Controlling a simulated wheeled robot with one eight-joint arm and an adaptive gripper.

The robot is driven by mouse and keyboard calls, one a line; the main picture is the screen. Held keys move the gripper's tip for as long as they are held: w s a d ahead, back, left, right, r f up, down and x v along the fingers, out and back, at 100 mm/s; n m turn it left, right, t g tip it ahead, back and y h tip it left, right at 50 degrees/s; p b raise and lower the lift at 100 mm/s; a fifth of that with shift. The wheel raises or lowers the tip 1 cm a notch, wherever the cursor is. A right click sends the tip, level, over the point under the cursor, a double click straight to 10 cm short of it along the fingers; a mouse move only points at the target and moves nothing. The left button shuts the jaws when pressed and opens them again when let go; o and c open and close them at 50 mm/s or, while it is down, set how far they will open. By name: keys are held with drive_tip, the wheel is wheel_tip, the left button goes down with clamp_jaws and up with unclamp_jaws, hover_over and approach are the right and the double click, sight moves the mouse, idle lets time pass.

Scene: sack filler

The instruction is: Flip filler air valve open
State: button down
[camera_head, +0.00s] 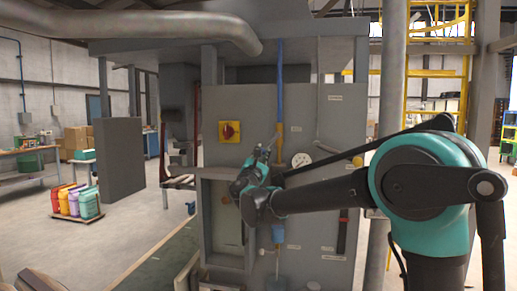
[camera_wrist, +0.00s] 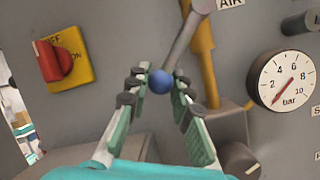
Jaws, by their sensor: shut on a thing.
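The air valve's grey lever (camera_wrist: 184,40) shows in the wrist view. It slants down and left from the top edge, below and left of a white AIR label (camera_wrist: 230,2). Its end is a blue ball knob (camera_wrist: 160,82). My gripper (camera_wrist: 160,87) has its fingers on both sides of the knob and is shut on it. In the head view my gripper (camera_head: 263,157) is at the front of the grey filler cabinet (camera_head: 340,110), and my arm and gripper hide the knob. The valve body is outside the top of the wrist view.
A yellow pipe (camera_wrist: 203,60) runs behind the lever. A pressure gauge (camera_wrist: 287,80) is on the right. A red rotary switch on a yellow plate (camera_wrist: 75,55) is on the left.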

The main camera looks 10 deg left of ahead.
drive_tip(key=shift+d+f+n+g+y, duration=0.35)
drive_tip(key=shift+d+n+y, duration=0.65)
drive_tip(key=shift+n, duration=1.05)
drive_tip(key=shift+d+f+n+g+y, duration=0.2)
drive_tip(key=shift+d+f+n+y, duration=0.25)
drive_tip(key=shift+d+n+y, duration=1.1)
drive_tip(key=shift+d+f+n+g+y, duration=0.25)
drive_tip(key=shift+d+f+n+y, duration=0.2)
drive_tip(key=shift+n, duration=2.05)
drive_tip(key=c, duration=1.3)
unclamp_jaws()
drive_tip(key=shift+r, duration=0.1)
drive_tip(key=shift+s+d, duration=0.1)
drive_tip(key=v, duration=1.2)
